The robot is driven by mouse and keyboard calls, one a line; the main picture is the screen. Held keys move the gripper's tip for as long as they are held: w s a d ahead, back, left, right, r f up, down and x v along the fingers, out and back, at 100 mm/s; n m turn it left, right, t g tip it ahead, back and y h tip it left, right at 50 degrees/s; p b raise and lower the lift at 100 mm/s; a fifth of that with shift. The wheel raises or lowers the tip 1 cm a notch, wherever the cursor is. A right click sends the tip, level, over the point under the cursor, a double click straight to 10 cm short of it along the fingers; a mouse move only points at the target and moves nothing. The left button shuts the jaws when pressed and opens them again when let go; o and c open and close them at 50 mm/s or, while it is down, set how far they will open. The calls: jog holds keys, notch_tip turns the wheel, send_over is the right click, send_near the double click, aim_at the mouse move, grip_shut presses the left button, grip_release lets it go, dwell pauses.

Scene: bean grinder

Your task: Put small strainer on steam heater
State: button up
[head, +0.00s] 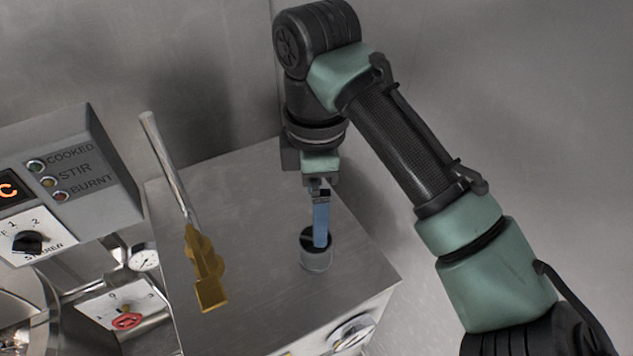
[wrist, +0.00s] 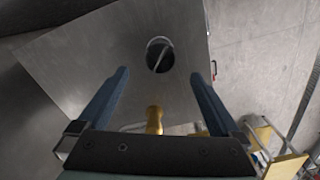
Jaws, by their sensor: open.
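A small round metal cup with a dark inside (head: 316,261), which may be the small strainer, stands on the flat top of a metal box (head: 255,205). In the wrist view the cup (wrist: 159,57) has a pale rim and a thin pale line across its dark opening. My gripper (head: 320,243) points down at the cup, with its blue fingers overlapping the cup's rim in the head view. In the wrist view my gripper (wrist: 159,76) is open and empty, and the cup appears between and just beyond the fingertips. I cannot tell which thing is the steam heater.
A golden tool with a long silver handle (head: 205,268) rests left of the cup. A control panel with COOKED, STIR and BURNT lights (head: 70,170) stands at the left, above a gauge (head: 145,259) and a red knob (head: 127,320). Walls rise behind the box.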

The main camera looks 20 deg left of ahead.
jog(key=shift+r, duration=2.25)
jog(key=w+a+r+m+t+y, duration=0.1)
jog(key=a+r+t+y, duration=0.1)
jog(key=a, duration=0.3)
jog(key=w+a+r+t+y, duration=0.1)
jog(key=a+r+y, duration=0.1)
jog(key=a+y, duration=0.15)
jog(key=w+a+r+m+t+y, duration=0.1)
jog(key=a+r+m+t+y, duration=0.15)
jog(key=r, duration=0.45)
jog(key=w+a+r+m+t+y, duration=0.1)
jog(key=a+r+m+t+y, duration=0.2)
jog(key=r, duration=0.4)
jog(key=d+r+m+t, duration=0.7)
jog(key=d+r+t, duration=0.3)
jog(key=d+r, duration=0.2)
jog(key=s+d+r+m+t+h, duration=0.2)
jog(key=s+d+m+t+h, duration=0.2)
jog(key=d, duration=0.4)
jog(key=s+d+r+m+t+h, duration=0.3)
jog(key=s+d+m+t+h, duration=0.2)
jog(key=d+m+h, duration=0.1)
jog(key=shift+d+m+h, duration=0.35)
jog(key=shift+d+h, duration=0.35)
jog(key=shift+d, duration=0.3)
